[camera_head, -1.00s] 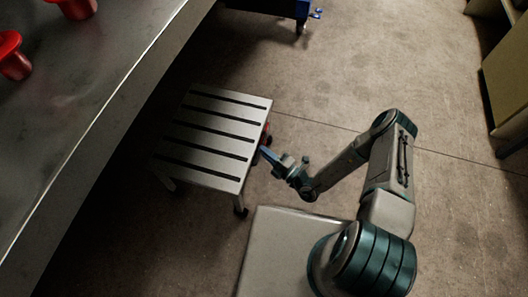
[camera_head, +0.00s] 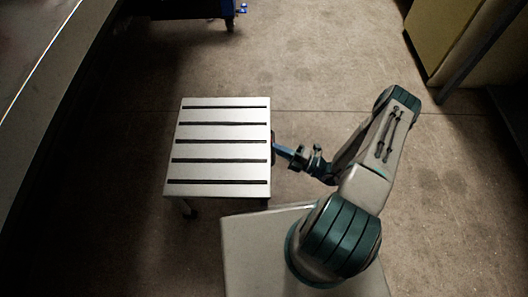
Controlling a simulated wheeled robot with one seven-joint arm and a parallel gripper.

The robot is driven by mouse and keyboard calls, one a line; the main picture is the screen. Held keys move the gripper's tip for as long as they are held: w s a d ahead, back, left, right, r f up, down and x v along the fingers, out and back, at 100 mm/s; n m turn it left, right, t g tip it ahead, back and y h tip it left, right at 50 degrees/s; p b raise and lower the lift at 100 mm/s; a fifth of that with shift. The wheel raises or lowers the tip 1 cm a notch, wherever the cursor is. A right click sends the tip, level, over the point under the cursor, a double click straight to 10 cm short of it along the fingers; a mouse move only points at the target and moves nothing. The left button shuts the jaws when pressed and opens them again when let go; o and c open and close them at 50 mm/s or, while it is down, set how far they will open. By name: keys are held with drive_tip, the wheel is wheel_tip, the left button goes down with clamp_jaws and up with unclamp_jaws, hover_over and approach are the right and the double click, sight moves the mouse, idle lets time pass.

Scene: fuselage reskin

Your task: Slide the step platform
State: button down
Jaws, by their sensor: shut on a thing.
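The step platform (camera_head: 221,151) is a light grey, low square stand with several dark strips across its top and short legs with dark feet. It stands upright on the floor left of my arm. My gripper (camera_head: 277,150) is at the platform's right side, shut on its edge. The exact grip point is partly hidden and small in this view.
A grey metal surface (camera_head: 38,50) runs along the left edge. A blue wheeled cart (camera_head: 205,9) stands at the top. A yellowish cabinet (camera_head: 450,35) and a dark leg are at the upper right. The floor (camera_head: 320,75) beyond the platform is clear.

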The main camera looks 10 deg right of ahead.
drive_tip(key=shift+s+d, duration=0.15)
drive_tip(key=shift+d, duration=0.55)
drive_tip(key=c, duration=1.5)
unclamp_jaws()
drive_tip(key=p+v, duration=0.2)
drive_tip(key=v, duration=1.2)
drive_tip(key=shift+r, duration=0.15)
